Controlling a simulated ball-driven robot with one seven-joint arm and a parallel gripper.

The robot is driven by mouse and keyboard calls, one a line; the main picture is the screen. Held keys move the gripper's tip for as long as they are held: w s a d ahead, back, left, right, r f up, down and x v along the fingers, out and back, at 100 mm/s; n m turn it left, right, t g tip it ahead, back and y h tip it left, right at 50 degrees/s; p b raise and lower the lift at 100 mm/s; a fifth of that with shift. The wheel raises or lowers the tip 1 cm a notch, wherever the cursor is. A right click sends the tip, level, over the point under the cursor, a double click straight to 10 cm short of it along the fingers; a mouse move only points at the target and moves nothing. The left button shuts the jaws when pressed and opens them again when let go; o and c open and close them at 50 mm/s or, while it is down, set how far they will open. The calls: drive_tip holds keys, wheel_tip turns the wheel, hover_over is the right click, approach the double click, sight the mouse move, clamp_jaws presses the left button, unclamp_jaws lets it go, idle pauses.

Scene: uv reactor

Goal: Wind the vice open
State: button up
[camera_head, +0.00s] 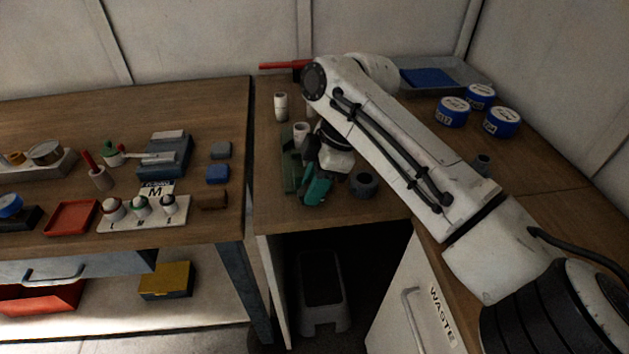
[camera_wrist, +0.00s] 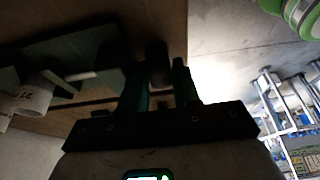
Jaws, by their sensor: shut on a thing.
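The vice (camera_head: 290,172) is a dark green body near the left edge of the right-hand bench, partly hidden by my wrist. In the wrist view a dark green block (camera_wrist: 70,55), apparently the vice, lies to the left of my fingers, with a pale bar showing along it. My gripper (camera_head: 316,188) has teal fingers and is low at the front end of the vice. In the wrist view my gripper (camera_wrist: 160,84) is shut on a dark upright piece (camera_wrist: 157,62), which looks like the vice's handle. Its exact grip is dim and hard to make out.
A white cup (camera_head: 301,133) stands close beside my wrist. A dark grey ring (camera_head: 364,184) lies right of my gripper. Blue-and-white tins (camera_head: 452,111) and a grey tray (camera_head: 455,72) are farther back. The left bench (camera_head: 225,110) stands across a narrow gap.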

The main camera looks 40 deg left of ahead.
drive_tip(key=p, duration=0.1)
drive_tip(key=t+h, duration=0.1)
drive_tip(key=t+p, duration=0.1)
drive_tip(key=shift+s+a+r+h+p, duration=0.2)
drive_tip(key=shift+s+a+h+p, duration=0.05)
drive_tip(key=shift+s+h+p, duration=0.1)
drive_tip(key=shift+s+a+f+t+h+p, duration=0.1)
drive_tip(key=shift+s+a+t+h+p, duration=0.1)
drive_tip(key=shift+t+h+p, duration=0.75)
drive_tip(key=t, duration=0.1)
drive_tip(key=h, duration=0.1)
drive_tip(key=t, duration=0.1)
drive_tip(key=shift+s+a+f+t+h, duration=0.2)
drive_tip(key=shift+s+f+t+h, duration=0.05)
drive_tip(key=shift+f+t+h, duration=0.15)
drive_tip(key=shift+s+a+f+t+h, duration=0.1)
drive_tip(key=shift+t+h, duration=0.65)
drive_tip(key=shift+h, duration=0.05)
drive_tip(key=o, duration=0.7)
